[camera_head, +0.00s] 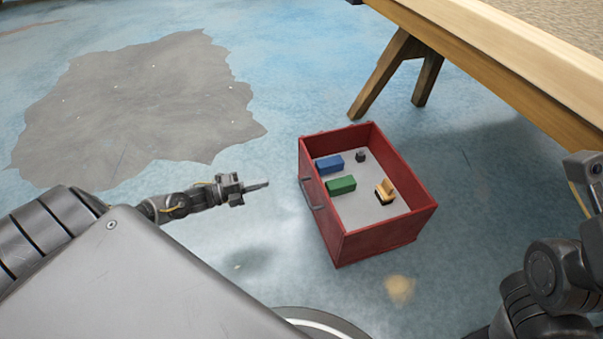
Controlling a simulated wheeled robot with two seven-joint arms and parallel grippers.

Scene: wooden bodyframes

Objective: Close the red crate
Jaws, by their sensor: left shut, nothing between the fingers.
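The red crate (385,235) stands in the middle right of the head view, with its top open and a pale grey floor inside. A grey handle (312,196) is on its left wall. Inside lie a blue block (329,164), a green block (341,185), a small dark piece (360,156) and a yellow-and-black piece (385,191). No lid shows on it. My left gripper (258,186) is shut and empty, to the left of the crate and apart from the handle, pointing towards it. My right arm shows at the right edge; its gripper is out of view.
A wooden table (500,62) on trestle legs (385,75) stands at the upper right, behind the crate. A grey patch (140,105) marks the blue floor at the upper left. The floor between my left gripper and the crate is clear.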

